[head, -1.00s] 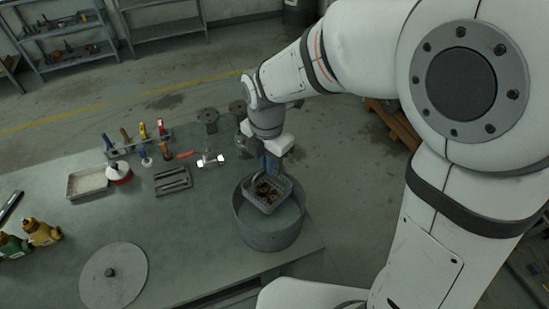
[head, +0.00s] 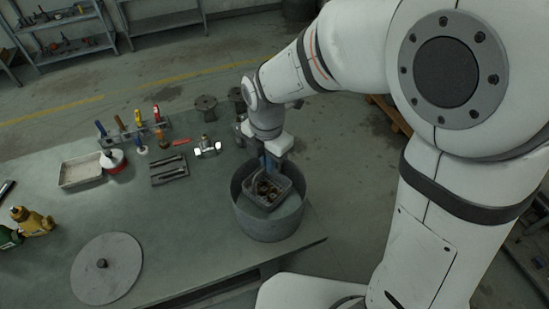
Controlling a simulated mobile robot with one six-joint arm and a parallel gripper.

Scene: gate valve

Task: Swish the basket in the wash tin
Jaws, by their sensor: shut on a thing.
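The wash tin (head: 270,224) is a round grey open tub near the right end of the bench. The basket (head: 284,199) is a small grey square mesh basket with brownish parts in it. It sits within the tin's mouth, tilted, and its lower part is hidden. My gripper (head: 270,163) is at the far side of the basket, pointing down, shut on the basket's blue-grey handle. The fingertips are small and partly hidden. I cannot tell how deep the basket sits in any liquid.
A round grey lid (head: 106,268) with a knob lies at the front left. A tool rack (head: 133,137), a shallow tray (head: 80,172), a red-and-white can (head: 112,161), a slotted block (head: 169,167) and a brass-and-white valve (head: 206,147) stand left of the tin. The bench between lid and tin is clear.

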